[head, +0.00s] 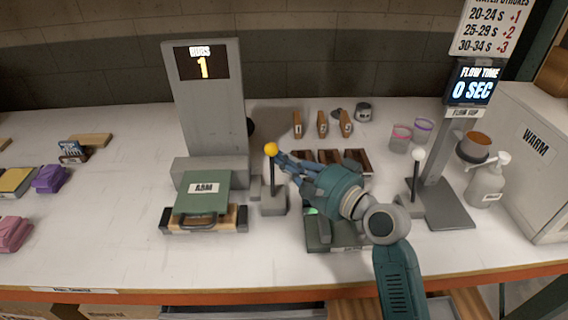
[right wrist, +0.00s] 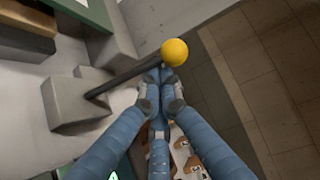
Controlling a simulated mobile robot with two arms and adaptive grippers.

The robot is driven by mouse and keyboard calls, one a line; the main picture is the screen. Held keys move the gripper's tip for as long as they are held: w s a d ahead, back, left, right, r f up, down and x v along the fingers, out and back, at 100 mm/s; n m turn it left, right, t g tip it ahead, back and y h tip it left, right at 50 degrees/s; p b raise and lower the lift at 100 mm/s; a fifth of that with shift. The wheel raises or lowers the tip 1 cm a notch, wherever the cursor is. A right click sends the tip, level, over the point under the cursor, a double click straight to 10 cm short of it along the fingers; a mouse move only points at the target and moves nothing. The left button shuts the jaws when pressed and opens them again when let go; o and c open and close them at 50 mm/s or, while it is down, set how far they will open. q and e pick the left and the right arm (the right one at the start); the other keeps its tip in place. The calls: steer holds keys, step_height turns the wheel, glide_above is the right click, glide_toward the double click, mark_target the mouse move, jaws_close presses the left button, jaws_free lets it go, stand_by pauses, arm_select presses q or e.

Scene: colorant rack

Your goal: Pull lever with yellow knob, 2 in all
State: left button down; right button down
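The lever has a yellow knob (head: 271,149) on a dark rod that rises from a grey base (head: 272,204). It stands upright in the head view, right of the green ARM press. My right gripper (head: 281,162) reaches in from the right, fingertips beside the knob. In the right wrist view the blue fingers (right wrist: 160,78) are drawn together, tips just below the yellow knob (right wrist: 174,52) and overlapping the rod's end. I see nothing clearly held between them; contact is hard to tell. My left gripper is not in view.
The counter screen (head: 202,63) behind the lever shows 1. The green ARM block (head: 203,193) is left of the lever. A white-knobbed lever (head: 418,156) stands right of my arm, near a screen (head: 474,88) reading 0 SEC. Wooden blocks (head: 322,124) lie behind.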

steer(key=shift+s+f+n+t+b, duration=0.3)
steer(key=shift+s+f+b, duration=0.15)
steer(key=shift+s, duration=0.1)
steer(key=shift+s+r+n+y, duration=0.2)
steer(key=shift+s+n+y, duration=0.1)
steer(key=shift+s+y, duration=0.1)
steer(key=shift+s+r, duration=0.3)
steer(key=shift+s, duration=0.05)
steer(key=shift+s+a+f+p, duration=0.15)
steer(key=shift+s+p, duration=0.3)
steer(key=shift+s, duration=0.55)
steer(key=shift+s+f, duration=0.15)
steer(key=shift+s, duration=0.35)
arm_select(q)
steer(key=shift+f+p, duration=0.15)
steer(key=shift+p, duration=0.15)
arm_select(e)
steer(key=shift+s+f, duration=0.4)
steer(key=shift+s, duration=0.15)
steer(key=shift+f, duration=0.1)
